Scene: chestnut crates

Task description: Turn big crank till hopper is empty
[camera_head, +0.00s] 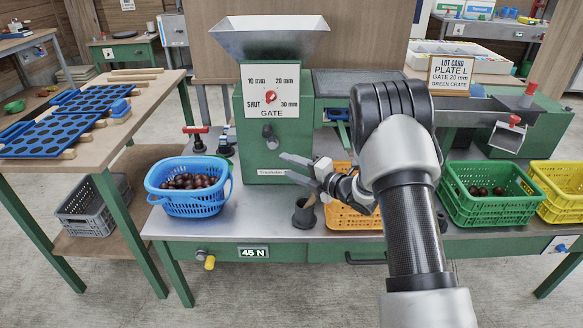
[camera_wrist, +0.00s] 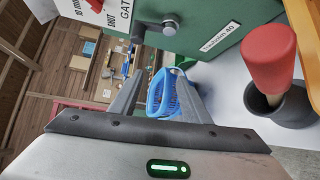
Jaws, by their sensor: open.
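The grey metal hopper (camera_head: 268,42) sits on the green machine (camera_head: 262,145); I see no chestnuts above its rim, and its floor is hidden. A red-handled crank (camera_head: 196,130) shows at the machine's left; another red grip (camera_head: 515,120) is on the green box at the far right. I cannot tell which is the big crank. My gripper (camera_head: 287,166) is open and empty in front of the machine's lower right side, above the bench. In the wrist view (camera_wrist: 160,78) nothing is between its fingers.
A dark cup (camera_head: 304,215) stands below my gripper; the wrist view shows a red-topped tool (camera_wrist: 268,58) in it. A blue basket (camera_head: 193,208) of chestnuts is left. Orange, green (camera_head: 490,212) and yellow crates stand right. Bench between basket and cup is clear.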

